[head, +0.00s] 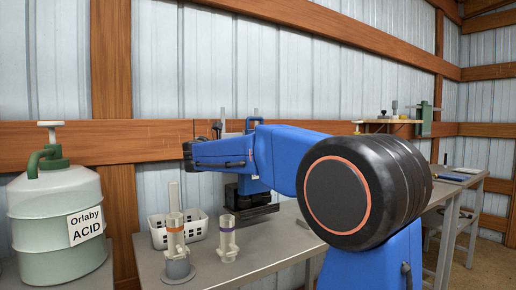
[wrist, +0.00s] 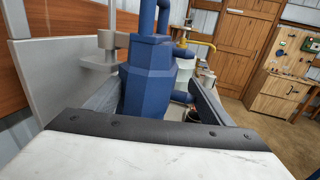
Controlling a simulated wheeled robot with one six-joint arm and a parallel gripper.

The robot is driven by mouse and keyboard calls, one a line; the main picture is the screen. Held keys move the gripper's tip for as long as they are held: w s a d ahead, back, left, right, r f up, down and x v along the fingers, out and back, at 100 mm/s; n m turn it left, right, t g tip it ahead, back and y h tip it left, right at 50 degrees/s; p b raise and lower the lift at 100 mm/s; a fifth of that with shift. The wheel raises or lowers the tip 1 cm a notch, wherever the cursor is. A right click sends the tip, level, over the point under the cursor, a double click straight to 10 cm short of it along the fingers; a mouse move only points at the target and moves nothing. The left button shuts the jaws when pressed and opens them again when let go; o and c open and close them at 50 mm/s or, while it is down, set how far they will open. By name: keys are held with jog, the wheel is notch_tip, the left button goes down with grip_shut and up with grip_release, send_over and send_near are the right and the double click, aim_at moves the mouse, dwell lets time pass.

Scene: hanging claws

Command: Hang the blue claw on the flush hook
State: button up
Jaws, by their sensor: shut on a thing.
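The blue claw (wrist: 147,88) fills the middle of the wrist view. It has a faceted dark blue body with a thin tube bending over its top. My gripper (wrist: 155,82) is shut on it, one finger on each side of the body. In the head view my own blue arm reaches left across the bench, and its links hide the gripper's fingers. A thin blue loop (head: 254,121) shows above the arm; I cannot tell if it belongs to the claw. I cannot make out the flush hook surely in either view.
A bench (head: 205,262) carries a white basket (head: 199,222), an orange-banded holder (head: 175,234) and a purple-banded holder (head: 227,239). An acid tank (head: 57,228) stands at left. In the wrist view a grey panel (wrist: 62,85) and a pale post (wrist: 109,42) are close at left.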

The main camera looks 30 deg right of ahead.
jog(key=shift+f, duration=0.9)
jog(key=o, duration=1.9)
jog(key=shift+c, duration=0.2)
jog(key=shift+f, duration=0.1)
jog(key=shift+a, duration=0.1)
jog(key=v, duration=1.7)
jog(key=shift+a, duration=0.1)
